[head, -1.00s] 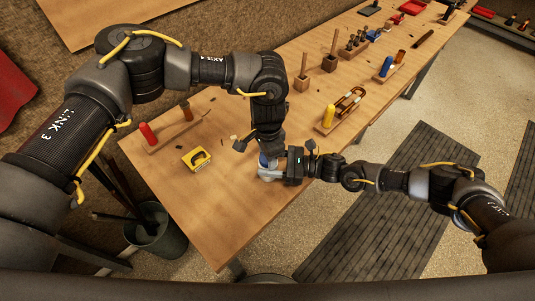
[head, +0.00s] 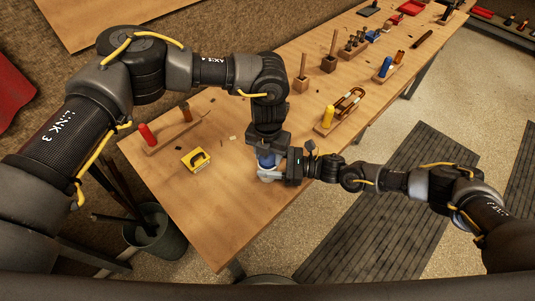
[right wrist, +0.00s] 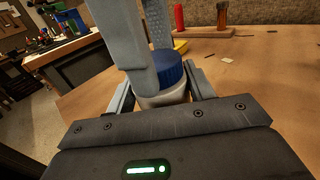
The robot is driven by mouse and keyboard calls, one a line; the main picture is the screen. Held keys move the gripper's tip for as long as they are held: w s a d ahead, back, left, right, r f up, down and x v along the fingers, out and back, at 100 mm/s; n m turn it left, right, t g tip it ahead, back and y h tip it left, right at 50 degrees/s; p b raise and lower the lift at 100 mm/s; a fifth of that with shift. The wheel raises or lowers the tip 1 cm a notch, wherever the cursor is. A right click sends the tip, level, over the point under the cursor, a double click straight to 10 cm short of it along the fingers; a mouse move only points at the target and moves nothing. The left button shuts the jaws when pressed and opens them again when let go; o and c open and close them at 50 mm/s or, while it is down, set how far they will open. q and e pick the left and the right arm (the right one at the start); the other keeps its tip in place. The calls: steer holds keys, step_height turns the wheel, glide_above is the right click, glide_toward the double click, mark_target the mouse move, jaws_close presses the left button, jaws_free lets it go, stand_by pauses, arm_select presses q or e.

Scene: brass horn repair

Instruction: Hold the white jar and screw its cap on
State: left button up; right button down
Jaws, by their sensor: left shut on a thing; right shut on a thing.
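The white jar (head: 267,176) stands upright near the front edge of the wooden bench. My right gripper (head: 282,172) reaches it from the right and is shut around its body. The blue ribbed cap (head: 266,160) sits level on top of the jar. In the right wrist view the cap (right wrist: 171,69) covers the mouth of the jar (right wrist: 165,98), and the threads are hidden. My left gripper (head: 266,150) points down from above and is shut on the cap; one grey finger crosses in front of the cap in the right wrist view.
A yellow tape measure (head: 196,159) lies left of the jar. Behind it is a wooden rack with a red-handled tool (head: 147,134). Another rack with a yellow handle (head: 328,117) stands to the back right. Bare bench surrounds the jar's left and front.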

arm_select(q)
steer(key=o, duration=1.1)
steer(key=shift+s, duration=0.1)
arm_select(e)
steer(key=shift+f, duration=0.2)
steer(key=shift+d, duration=0.1)
arm_select(q)
steer(key=shift+r, duration=2.25)
steer(key=shift+o, duration=0.3)
